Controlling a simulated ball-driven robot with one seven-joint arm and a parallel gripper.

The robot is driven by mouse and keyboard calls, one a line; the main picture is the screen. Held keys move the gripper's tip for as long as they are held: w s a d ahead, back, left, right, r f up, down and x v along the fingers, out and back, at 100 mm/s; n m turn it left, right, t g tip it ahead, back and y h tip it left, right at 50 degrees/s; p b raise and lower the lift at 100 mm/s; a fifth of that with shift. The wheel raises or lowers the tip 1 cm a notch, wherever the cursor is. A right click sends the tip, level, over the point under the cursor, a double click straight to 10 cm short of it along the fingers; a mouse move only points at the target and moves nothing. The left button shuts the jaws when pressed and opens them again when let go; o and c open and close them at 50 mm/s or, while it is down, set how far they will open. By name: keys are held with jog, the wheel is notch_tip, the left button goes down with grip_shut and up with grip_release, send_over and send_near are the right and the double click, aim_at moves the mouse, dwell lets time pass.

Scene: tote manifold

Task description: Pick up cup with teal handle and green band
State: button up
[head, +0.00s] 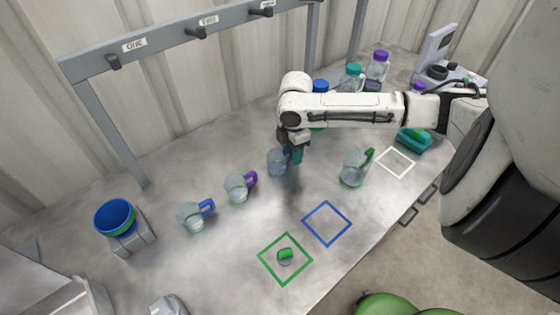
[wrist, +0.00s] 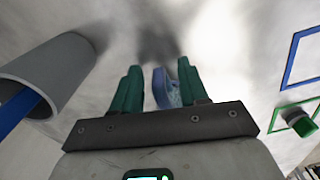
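My gripper (head: 295,153) points down over the middle of the table; its green fingers are apart in the wrist view (wrist: 157,90). A bluish clear cup (head: 278,161) stands just left of the fingers in the head view. A blue-tinted part of a cup (wrist: 166,88) shows between the fingers in the wrist view, close to the right one; I cannot tell whether they touch. This cup's handle and band are not clear, partly hidden by the fingers. A clear cup with a green handle (head: 355,168) stands to the right, apart from my gripper. No teal handle shows clearly.
Cups with a purple handle (head: 237,187) and a blue handle (head: 195,217) stand left. A blue bowl (head: 114,217) sits on a grey stand. A green-capped item (head: 285,255) lies inside the green square. Bottles (head: 352,78) stand behind my arm.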

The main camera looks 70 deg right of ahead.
grip_shut()
jog(key=shift+r, duration=0.1)
dwell(0.5)
